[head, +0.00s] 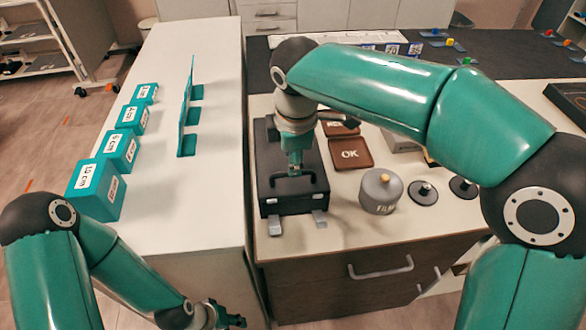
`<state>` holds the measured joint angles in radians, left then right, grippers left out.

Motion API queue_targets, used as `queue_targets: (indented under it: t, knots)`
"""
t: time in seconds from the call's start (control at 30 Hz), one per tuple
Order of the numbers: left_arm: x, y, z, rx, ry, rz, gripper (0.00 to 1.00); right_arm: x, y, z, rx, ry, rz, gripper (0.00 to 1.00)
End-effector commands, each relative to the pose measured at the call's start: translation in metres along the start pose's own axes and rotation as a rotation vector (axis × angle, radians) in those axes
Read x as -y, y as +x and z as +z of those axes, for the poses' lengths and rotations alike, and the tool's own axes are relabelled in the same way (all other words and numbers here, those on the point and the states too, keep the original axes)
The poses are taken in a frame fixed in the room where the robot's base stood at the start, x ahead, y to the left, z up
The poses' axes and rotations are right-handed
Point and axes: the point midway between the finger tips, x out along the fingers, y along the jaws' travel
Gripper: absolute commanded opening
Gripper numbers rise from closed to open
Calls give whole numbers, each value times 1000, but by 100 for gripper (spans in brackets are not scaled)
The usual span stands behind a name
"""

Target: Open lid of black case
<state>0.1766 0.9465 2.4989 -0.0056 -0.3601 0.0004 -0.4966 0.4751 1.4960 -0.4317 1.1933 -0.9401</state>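The black case (311,196) lies on the light-topped counter in the head view, and its lid looks down. A dark handle (278,180) shows on its upper side. Two pale metal latches (276,226) stick out at its front edge. My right gripper (294,168) points down over the case, right at the handle; whether it touches or grips the handle I cannot tell. My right arm hides part of the case's far end. My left gripper (232,317) is low at the bottom of the view, away from the case, and its finger gap is unclear.
A brown tray marked OK (350,154), a grey round canister (381,190) and dark discs (424,193) stand to the case's right. Teal labelled blocks (97,189) and a teal upright stand (187,112) are on the white table at left. The counter's front edge is near the case.

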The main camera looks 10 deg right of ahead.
Motion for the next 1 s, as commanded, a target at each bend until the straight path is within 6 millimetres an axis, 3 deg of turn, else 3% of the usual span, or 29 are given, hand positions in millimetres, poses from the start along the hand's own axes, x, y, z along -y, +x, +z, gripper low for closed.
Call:
queue_targets:
  t: [0.1,0.3,0.67,0.9,1.0]
  knots:
    - [1,2,0,0,0,0,40,1,22,0,1,-1,-2,37]
    - [1,2,0,0,0,0,40,0,40,0,0,-1,0,37]
    - [1,2,0,0,0,0,40,0,44,0,-1,-1,1,37]
    - [1,2,0,0,0,0,40,0,43,-1,-1,-2,1,0]
    - [1,2,0,0,0,0,40,0,43,-1,-1,-2,1,0]
